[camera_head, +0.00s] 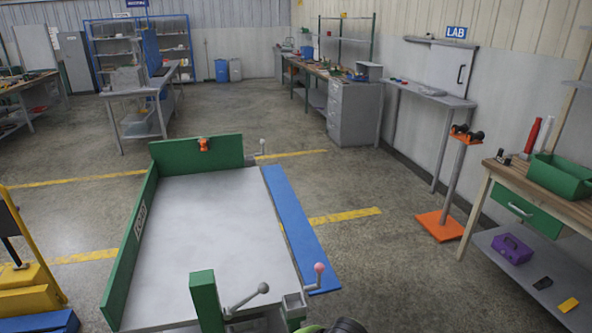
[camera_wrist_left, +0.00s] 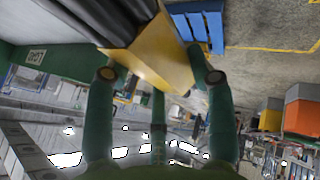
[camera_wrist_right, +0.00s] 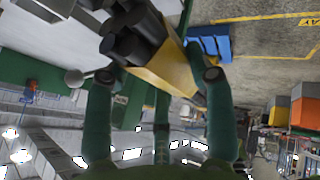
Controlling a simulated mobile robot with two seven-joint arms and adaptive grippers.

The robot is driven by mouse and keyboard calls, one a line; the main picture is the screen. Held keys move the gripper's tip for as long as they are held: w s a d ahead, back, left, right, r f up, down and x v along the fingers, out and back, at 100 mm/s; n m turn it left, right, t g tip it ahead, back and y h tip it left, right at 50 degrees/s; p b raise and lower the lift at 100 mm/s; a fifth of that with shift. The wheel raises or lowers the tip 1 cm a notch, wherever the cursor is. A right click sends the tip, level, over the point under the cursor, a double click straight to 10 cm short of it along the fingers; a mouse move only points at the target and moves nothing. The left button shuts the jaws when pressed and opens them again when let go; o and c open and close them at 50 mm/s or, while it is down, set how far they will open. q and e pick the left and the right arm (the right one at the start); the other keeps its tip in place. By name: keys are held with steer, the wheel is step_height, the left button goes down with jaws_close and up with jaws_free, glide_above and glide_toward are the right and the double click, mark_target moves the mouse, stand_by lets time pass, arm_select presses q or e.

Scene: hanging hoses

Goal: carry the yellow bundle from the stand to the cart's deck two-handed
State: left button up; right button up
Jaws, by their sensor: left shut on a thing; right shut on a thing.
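The yellow bundle (camera_wrist_left: 160,62) shows in the left wrist view as a yellow wrap with dark hose lengths beside it. My left gripper (camera_wrist_left: 158,76) is shut on it, with green fingers on either side. In the right wrist view the bundle (camera_wrist_right: 166,66) has several dark round hose ends, and my right gripper (camera_wrist_right: 157,75) is shut on it. In the head view the cart's deck (camera_head: 215,215) is grey, flat and bare. The bundle cannot be made out there; a dark shape and a bit of green show at the bottom edge.
Green walls (camera_head: 135,235) edge the deck at the left and far end. An orange-based post (camera_head: 447,190) and workbench (camera_head: 545,180) stand right.

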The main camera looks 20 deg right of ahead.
steer(key=shift+w+r, duration=0.1)
steer(key=shift+r, duration=0.05)
